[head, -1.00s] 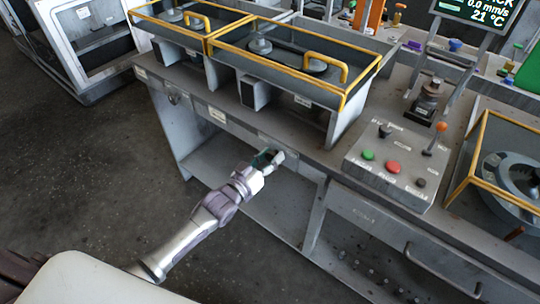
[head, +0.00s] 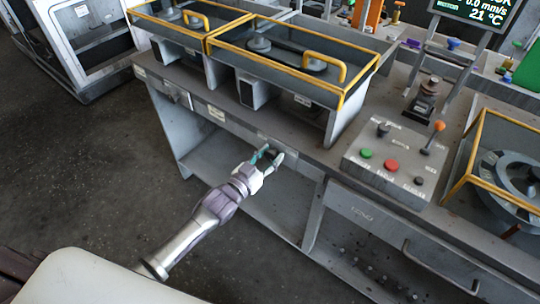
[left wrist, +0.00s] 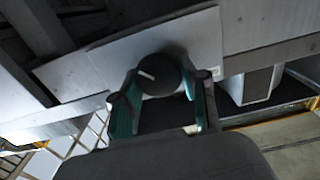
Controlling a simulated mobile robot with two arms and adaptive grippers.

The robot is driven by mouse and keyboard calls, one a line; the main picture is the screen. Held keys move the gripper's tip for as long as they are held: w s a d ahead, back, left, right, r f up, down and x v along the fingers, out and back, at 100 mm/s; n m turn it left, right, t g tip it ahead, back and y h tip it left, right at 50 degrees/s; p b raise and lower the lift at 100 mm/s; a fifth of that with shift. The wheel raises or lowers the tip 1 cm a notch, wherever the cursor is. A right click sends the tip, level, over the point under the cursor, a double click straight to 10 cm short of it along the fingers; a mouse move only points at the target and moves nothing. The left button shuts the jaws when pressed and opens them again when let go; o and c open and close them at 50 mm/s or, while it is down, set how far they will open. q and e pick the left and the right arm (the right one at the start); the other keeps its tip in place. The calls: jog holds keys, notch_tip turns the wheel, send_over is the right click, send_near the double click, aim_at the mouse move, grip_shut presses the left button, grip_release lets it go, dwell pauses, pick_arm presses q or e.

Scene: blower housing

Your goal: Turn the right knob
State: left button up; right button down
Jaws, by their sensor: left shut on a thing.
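The right knob (left wrist: 160,76) is dark and round with a white line on its face, as the left wrist view shows. It sits on a pale plate (left wrist: 110,68) on the front edge of the bench. My left gripper (head: 266,156) reaches up to this front edge in the head view. In the left wrist view its two teal-sided fingers (left wrist: 162,92) stand on either side of the knob and are shut on it. The white line slants down to the right. In the head view the knob is mostly hidden by the fingers. My right gripper is not in view.
Yellow-railed housings (head: 290,65) stand on the bench above the gripper. A control box (head: 390,165) with green and red buttons and an orange-tipped lever lies to the right. A drawer (head: 390,225) is below it. The floor at left is clear.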

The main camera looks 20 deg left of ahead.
pick_arm(q)
jog(key=o, duration=1.1)
jog(key=shift+o, duration=0.2)
jog(key=shift+s, duration=0.1)
jog(key=v, duration=1.2)
